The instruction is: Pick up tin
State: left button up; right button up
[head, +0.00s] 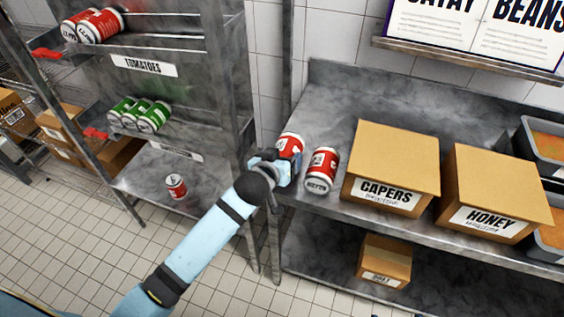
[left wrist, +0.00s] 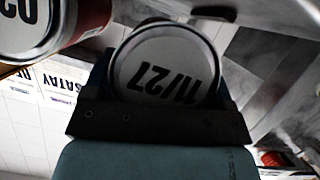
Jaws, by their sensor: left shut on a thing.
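My left gripper (head: 274,167) is at the left end of the steel counter, shut on a red and white tin (head: 291,144). The gripper hides the lower part of this tin. In the left wrist view, the held tin's pale end (left wrist: 165,66), printed "11/27", sits between the fingers (left wrist: 160,105). My right gripper is not in view.
Cardboard boxes marked capers (head: 392,160) and honey (head: 495,185) stand on the counter (head: 335,100) to the right. The rack at left holds red tins (head: 100,25), green tins (head: 140,115) and a lone red tin (head: 176,187) low down. A small box (head: 384,262) sits on the undershelf.

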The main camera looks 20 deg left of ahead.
pick_arm(q)
notch_tip(320, 180, up, 18)
jog(key=shift+p, duration=0.35)
jog(key=shift+r, duration=0.1)
